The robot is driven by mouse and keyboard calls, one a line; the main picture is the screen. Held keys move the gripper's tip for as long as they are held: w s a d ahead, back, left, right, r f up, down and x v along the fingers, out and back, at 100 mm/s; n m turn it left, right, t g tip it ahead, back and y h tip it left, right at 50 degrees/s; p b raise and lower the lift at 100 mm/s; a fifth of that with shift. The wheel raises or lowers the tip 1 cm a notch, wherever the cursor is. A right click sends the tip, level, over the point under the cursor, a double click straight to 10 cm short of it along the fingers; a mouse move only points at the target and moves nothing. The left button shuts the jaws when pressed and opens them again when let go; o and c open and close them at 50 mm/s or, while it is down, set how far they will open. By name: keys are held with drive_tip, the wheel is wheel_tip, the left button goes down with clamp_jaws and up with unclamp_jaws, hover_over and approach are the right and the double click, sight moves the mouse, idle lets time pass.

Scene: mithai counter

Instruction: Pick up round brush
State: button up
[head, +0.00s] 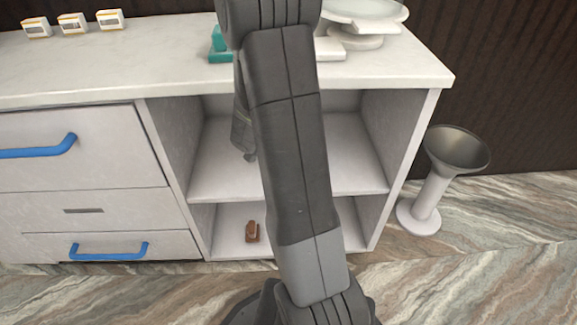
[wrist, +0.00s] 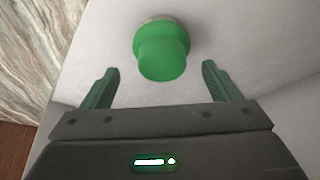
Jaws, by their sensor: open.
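The round brush (wrist: 163,48) shows in the wrist view as a green round knob on a wider green body, with a thin pale rim at its far edge. It rests on a whitish surface. My gripper (wrist: 160,70) is open, with one green finger on each side of the brush's near end and gaps on both sides. In the head view my arm hides the brush, and part of my gripper shows at the upper shelf of the open cabinet (head: 222,182).
A small brown object (head: 252,232) lies on the lower shelf. The counter top (head: 160,48) carries a teal item (head: 220,48), a white scale (head: 360,42) and three small boxes (head: 73,24). Blue-handled drawers (head: 85,150) are left; a funnel-topped stand (head: 430,195) is right.

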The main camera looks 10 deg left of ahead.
drive_tip(key=b+x, duration=0.1)
drive_tip(key=x, duration=0.3)
drive_tip(key=shift+a+f, duration=0.1)
drive_tip(key=shift+f, duration=0.1)
drive_tip(key=shift+r, duration=0.1)
drive_tip(key=c, duration=1.1)
drive_tip(key=shift+r, duration=0.1)
wheel_tip(320, 180, up, 4)
drive_tip(key=shift+f+p, duration=0.1)
drive_tip(key=shift+p, duration=0.8)
drive_tip(key=s+a, duration=0.3)
drive_tip(key=s, duration=0.2)
drive_tip(key=s+a, duration=0.3)
drive_tip(key=s, duration=0.2)
drive_tip(key=s+a+b, duration=0.1)
drive_tip(key=s+a, duration=0.1)
drive_tip(key=s, duration=0.3)
drive_tip(key=shift+s+a+f, duration=0.25)
drive_tip(key=shift+s+a, duration=0.1)
drive_tip(key=shift+a, duration=0.05)
